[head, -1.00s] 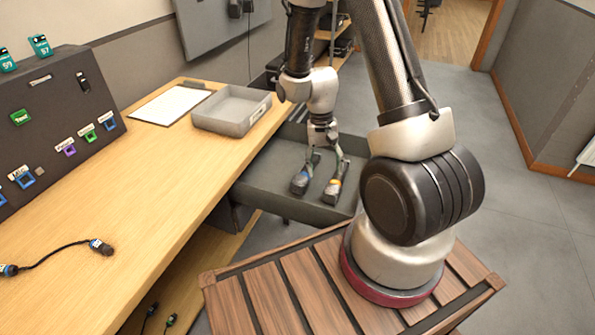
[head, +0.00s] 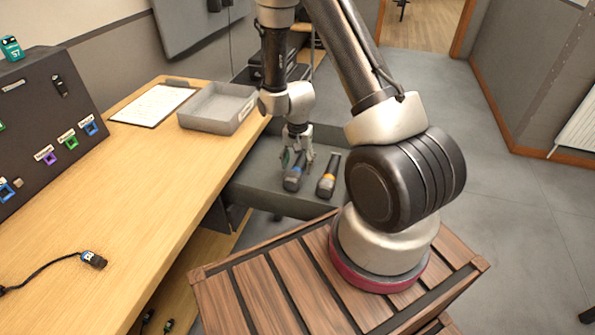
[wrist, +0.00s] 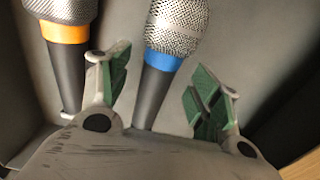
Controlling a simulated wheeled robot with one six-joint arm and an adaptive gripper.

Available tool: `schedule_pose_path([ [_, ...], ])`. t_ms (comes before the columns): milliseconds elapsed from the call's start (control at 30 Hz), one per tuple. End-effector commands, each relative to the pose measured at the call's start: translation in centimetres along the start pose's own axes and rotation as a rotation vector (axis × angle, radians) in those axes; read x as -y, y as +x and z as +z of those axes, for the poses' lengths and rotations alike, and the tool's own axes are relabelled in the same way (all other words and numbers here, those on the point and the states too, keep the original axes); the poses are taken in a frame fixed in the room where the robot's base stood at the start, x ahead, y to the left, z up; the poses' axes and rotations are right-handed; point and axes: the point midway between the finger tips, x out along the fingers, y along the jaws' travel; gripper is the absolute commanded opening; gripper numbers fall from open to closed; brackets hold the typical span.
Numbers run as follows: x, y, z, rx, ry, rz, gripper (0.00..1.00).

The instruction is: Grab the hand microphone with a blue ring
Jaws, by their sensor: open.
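The hand microphone with a blue ring (wrist: 163,61) lies in a grey drawer, its silver mesh head toward the top of the wrist view. In the head view this microphone (head: 293,180) is the left one of two. My gripper (head: 297,160) is open above it. In the wrist view the green-padded fingers of my gripper (wrist: 160,88) stand on either side of its dark handle, with the left finger closer to it. The handle's lower end is hidden behind my gripper's body. I cannot tell the height between fingers and microphone.
A second microphone with an orange ring (wrist: 64,33) lies just left in the wrist view, close to my left finger. The grey drawer (head: 262,198) has raised walls. A wooden desk (head: 150,190) with a grey tray (head: 205,122) stands to the left.

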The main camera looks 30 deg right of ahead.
Motion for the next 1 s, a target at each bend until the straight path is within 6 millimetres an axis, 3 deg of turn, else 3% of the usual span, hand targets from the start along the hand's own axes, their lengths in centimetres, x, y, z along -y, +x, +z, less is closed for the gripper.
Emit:
schedule_pose_path([
  [167, 0.0, 2.3, 0.1, 0.002, 0.0, 0.002, 0.63],
  [433, 0.0, 2.6, 0.0, 0.001, -0.001, 0.0, 0.61],
  [733, 0.0, 2.6, 0.0, 0.001, -0.001, 0.001, 0.07],
  [1000, 0.0, 2.4, 0.0, 0.001, -0.001, 0.0, 0.05],
])
